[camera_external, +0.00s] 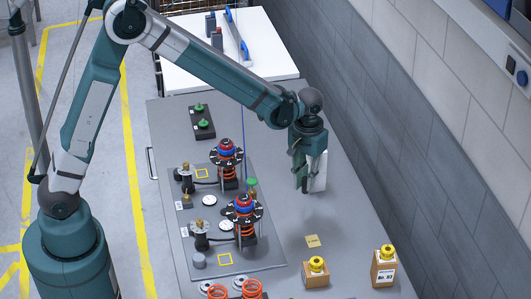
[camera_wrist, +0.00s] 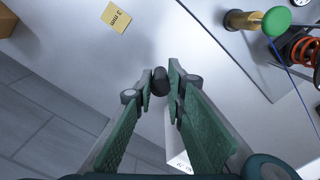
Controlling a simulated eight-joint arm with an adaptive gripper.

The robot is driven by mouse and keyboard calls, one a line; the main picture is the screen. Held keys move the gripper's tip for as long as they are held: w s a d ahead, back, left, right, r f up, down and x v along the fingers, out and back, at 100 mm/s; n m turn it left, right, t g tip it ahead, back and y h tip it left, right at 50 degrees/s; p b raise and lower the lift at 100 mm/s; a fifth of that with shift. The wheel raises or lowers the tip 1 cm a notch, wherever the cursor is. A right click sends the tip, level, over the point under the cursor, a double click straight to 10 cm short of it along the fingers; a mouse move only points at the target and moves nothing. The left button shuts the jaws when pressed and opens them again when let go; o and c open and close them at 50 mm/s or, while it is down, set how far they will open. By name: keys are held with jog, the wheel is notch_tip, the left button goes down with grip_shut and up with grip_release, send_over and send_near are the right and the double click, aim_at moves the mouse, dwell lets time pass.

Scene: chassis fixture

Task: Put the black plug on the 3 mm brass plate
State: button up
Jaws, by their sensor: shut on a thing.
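The black plug (camera_wrist: 160,80) is between the fingertips of my gripper (camera_wrist: 161,88) in the wrist view, and the gripper is shut on it. In the external view my gripper (camera_external: 306,187) points down above the right side of the grey table, and the plug is hard to make out there. The brass plate marked "3 mm" (camera_wrist: 116,17) lies flat on the table, at the upper left of the wrist view. In the external view the plate (camera_external: 313,241) is nearer the camera than my gripper, and the plug is apart from it.
A fixture board (camera_external: 265,262) with spring assemblies (camera_external: 243,210) is left of my gripper. A green-topped brass piece (camera_wrist: 277,20) stands at the wrist view's upper right. Yellow-topped boxes (camera_external: 316,272) (camera_external: 384,266) stand at the near right. A white labelled thing (camera_wrist: 178,155) shows between my fingers.

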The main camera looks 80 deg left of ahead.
jog(key=m, duration=0.2)
send_over(313, 241)
dwell(0.3)
jog(key=shift+f, duration=3.1)
jog(key=shift+f, duration=1.9)
jog(key=shift+f+b, duration=0.2)
jog(key=shift+b, duration=0.1)
jog(key=o, duration=0.8)
jog(key=shift+c, duration=0.2)
